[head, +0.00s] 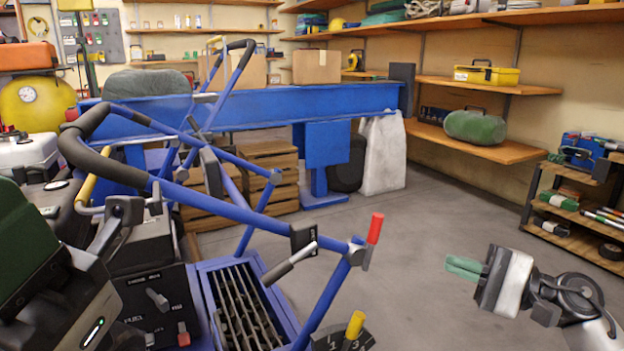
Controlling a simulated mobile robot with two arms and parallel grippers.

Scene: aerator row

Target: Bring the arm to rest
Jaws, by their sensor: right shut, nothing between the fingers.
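My right gripper (465,267) is in the lower right of the head view, with green fingertips pointing left. Its fingers are shut together with nothing between them. It is held in open air over the grey floor, to the right of the aerator and apart from it. My left gripper is not in view. The blue-framed aerator (262,217) fills the left and middle, with black padded handles, a red-tipped lever (375,228) and a yellow-tipped lever (355,324).
A blue bench (260,108) stands behind, with wooden crates (270,165) below it. A shelf unit (560,205) with tools stands at the right. Wall shelves (480,140) hold a green bag (476,127) and a yellow case (487,74). Bare floor (420,215) lies between aerator and shelves.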

